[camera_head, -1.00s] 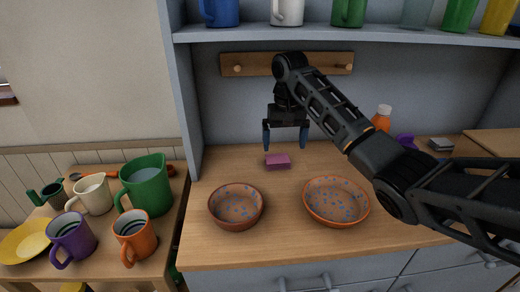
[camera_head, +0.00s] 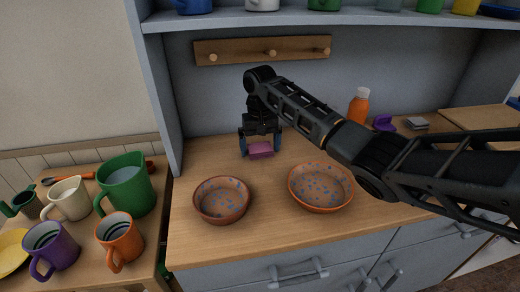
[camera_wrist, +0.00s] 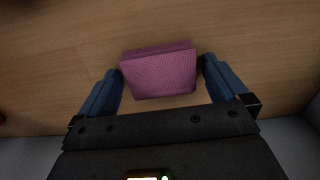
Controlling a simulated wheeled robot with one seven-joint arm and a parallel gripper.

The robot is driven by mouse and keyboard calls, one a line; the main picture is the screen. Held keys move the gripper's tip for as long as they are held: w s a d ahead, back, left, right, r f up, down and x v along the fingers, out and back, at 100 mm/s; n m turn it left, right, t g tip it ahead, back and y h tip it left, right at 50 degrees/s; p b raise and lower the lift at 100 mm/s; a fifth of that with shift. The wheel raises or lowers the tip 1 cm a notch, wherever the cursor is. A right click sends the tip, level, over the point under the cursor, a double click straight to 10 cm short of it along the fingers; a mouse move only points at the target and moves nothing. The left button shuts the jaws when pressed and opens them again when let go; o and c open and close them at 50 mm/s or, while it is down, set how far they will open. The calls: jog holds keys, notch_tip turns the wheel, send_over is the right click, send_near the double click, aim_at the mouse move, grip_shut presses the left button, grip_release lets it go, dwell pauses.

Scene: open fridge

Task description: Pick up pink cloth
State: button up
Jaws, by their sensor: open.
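The pink cloth (camera_head: 261,150) is a small folded block lying on the wooden counter (camera_head: 200,245), near its back. It also shows in the wrist view (camera_wrist: 160,73), lying between my fingers. My gripper (camera_head: 260,148) is open and low over the counter, with one finger on each side of the cloth. Whether the fingertips reach the counter I cannot tell.
Two speckled orange bowls (camera_head: 222,200) (camera_head: 320,187) stand in front of the cloth. An orange bottle (camera_head: 358,106) and a purple object (camera_head: 383,123) stand right. Several mugs and a green pitcher (camera_head: 126,184) are on the left table. A shelf (camera_head: 300,18) hangs above.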

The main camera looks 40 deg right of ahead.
aim_at(260, 147)
jog(key=c, duration=0.9)
jog(key=shift+s+a+r, duration=0.1)
jog(key=shift+r, duration=0.1)
notch_tip(260, 147, up, 6)
jog(key=shift+f+b, duration=0.1)
jog(key=shift+b, duration=0.5)
jog(key=shift+s+a+r, duration=0.3)
jog(key=shift+s+r, duration=0.15)
jog(key=shift+s, duration=0.05)
jog(key=shift+c, duration=0.6)
jog(key=s+a+p, duration=0.6)
jog(key=s+a, duration=0.4)
jog(key=s, duration=0.5)
jog(key=shift+s+a, duration=0.2)
